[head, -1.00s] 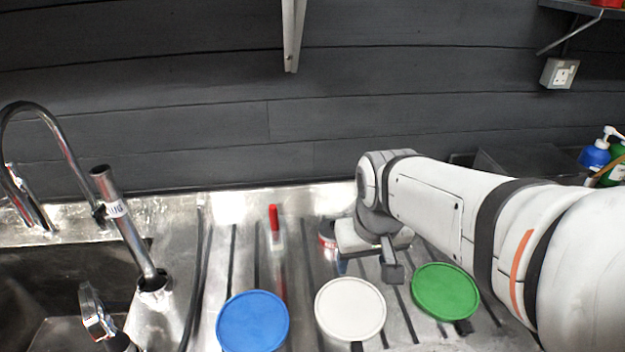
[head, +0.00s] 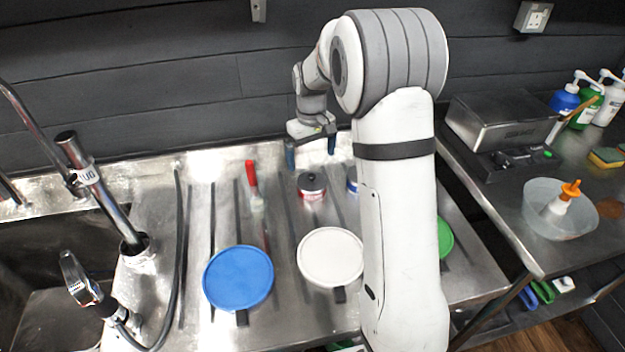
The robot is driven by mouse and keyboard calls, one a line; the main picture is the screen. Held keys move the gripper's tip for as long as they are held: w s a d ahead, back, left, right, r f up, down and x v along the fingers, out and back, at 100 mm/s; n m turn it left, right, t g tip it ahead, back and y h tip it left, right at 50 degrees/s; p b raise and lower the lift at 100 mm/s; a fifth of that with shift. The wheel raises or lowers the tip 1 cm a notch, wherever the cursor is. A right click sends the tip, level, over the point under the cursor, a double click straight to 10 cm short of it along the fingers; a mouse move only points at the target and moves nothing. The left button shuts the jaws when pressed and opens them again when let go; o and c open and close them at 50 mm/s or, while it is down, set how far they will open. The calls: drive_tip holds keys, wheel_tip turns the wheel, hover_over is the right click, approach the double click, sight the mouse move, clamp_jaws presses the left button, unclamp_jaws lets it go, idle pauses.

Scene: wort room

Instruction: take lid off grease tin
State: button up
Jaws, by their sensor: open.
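A small tin with a red band and a dark lid with a small knob (head: 312,186) stands on the ribbed steel drainboard. Another small tin with a blue band (head: 352,181) stands just right of it, partly hidden by my arm. I cannot read a label to tell which is the grease tin. My gripper (head: 311,152) is open and empty, its blue-tipped fingers pointing down. In the picture it is just above and behind the red-banded tin, apart from it, and the lid is on.
Blue (head: 238,278) and white (head: 331,257) round discs lie in front; a green one (head: 445,237) is partly behind my arm. A red-handled brush (head: 252,180) lies left of the tins. The sink and tap (head: 100,190) are left; a metal box (head: 505,125) stands right.

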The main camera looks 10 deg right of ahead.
sight(312, 175)
drive_tip(key=f, duration=0.6)
drive_tip(key=shift+s+a+f+p, duration=0.1)
drive_tip(key=shift+s+f+p, duration=0.1)
drive_tip(key=shift+s+p, duration=0.2)
drive_tip(key=shift+c, duration=0.2)
drive_tip(key=c, duration=1)
drive_tip(key=shift+r, duration=0.1)
